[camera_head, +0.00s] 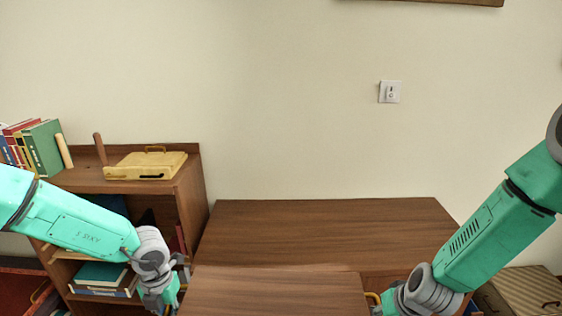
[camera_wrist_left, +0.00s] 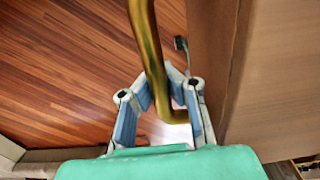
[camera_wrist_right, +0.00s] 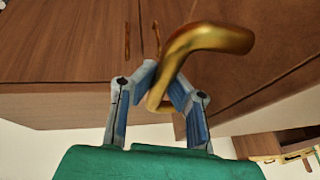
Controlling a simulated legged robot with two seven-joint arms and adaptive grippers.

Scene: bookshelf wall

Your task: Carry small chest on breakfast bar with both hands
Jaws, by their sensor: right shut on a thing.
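The small chest (camera_head: 275,292) is a brown wooden box at the bottom centre of the head view, between my two grippers. Its brass side handles show close up in the left wrist view (camera_wrist_left: 146,40) and the right wrist view (camera_wrist_right: 212,40). My right gripper (camera_wrist_right: 165,78) is shut on the right handle. My left gripper (camera_wrist_left: 160,85) has the left handle passing between its fingers. The handle covers part of the fingertips, so I cannot tell whether they grip it. The chest's lower part is out of the head view.
A wide brown wooden surface (camera_head: 325,225), perhaps the breakfast bar, lies behind the chest against the wall, its visible top clear. A bookshelf (camera_head: 185,190) with books (camera_head: 42,147) and a yellow case (camera_head: 147,166) stands at left. A striped box (camera_head: 525,288) is at lower right.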

